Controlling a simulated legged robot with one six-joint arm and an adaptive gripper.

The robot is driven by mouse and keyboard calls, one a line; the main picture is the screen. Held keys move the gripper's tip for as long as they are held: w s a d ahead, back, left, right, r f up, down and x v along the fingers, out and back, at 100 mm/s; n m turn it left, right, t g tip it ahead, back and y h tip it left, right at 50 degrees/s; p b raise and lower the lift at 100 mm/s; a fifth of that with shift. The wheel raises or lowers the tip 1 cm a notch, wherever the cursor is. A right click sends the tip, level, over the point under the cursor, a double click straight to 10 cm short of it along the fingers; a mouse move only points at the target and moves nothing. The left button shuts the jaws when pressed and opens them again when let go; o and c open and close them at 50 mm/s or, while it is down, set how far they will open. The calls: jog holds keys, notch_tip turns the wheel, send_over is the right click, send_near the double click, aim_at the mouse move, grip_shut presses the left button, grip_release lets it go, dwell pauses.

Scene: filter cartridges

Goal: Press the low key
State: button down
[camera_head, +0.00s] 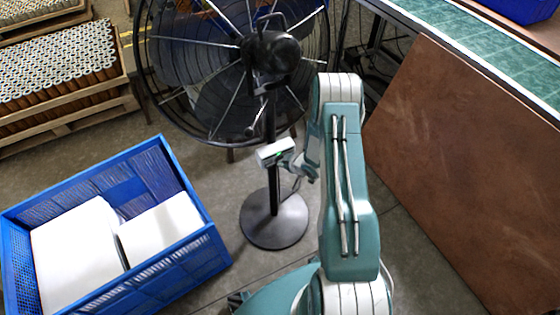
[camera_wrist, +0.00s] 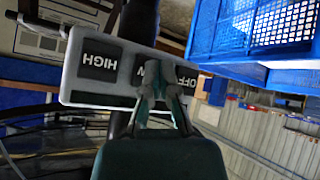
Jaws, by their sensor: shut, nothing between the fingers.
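The fan's control box (camera_head: 272,152) is a pale panel on the pole of a large black fan (camera_head: 270,55). In the wrist view the panel (camera_wrist: 68,85) appears upside down, with dark keys in a row. The key marked HIGH (camera_wrist: 99,60) is at left and the one marked OFF (camera_wrist: 186,78) is at right. The middle key (camera_wrist: 139,70) shows only part of its lettering, ending in W; my fingers cover the rest. My gripper (camera_wrist: 160,84) is shut and empty, its tips over the middle key. I cannot tell whether they touch it.
A blue crate (camera_head: 168,262) with white boxes stands at left on the floor. Pallets of cartridges (camera_head: 60,65) are at the upper left. A brown board (camera_head: 465,150) and a green conveyor (camera_head: 480,45) are at right. The fan's round base (camera_head: 274,222) stands on open floor.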

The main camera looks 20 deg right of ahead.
dwell(0.4)
jog(key=shift+s, duration=0.75)
jog(key=s, duration=0.5)
jog(key=shift+d+r, duration=0.1)
jog(key=shift+r, duration=0.05)
dwell(0.7)
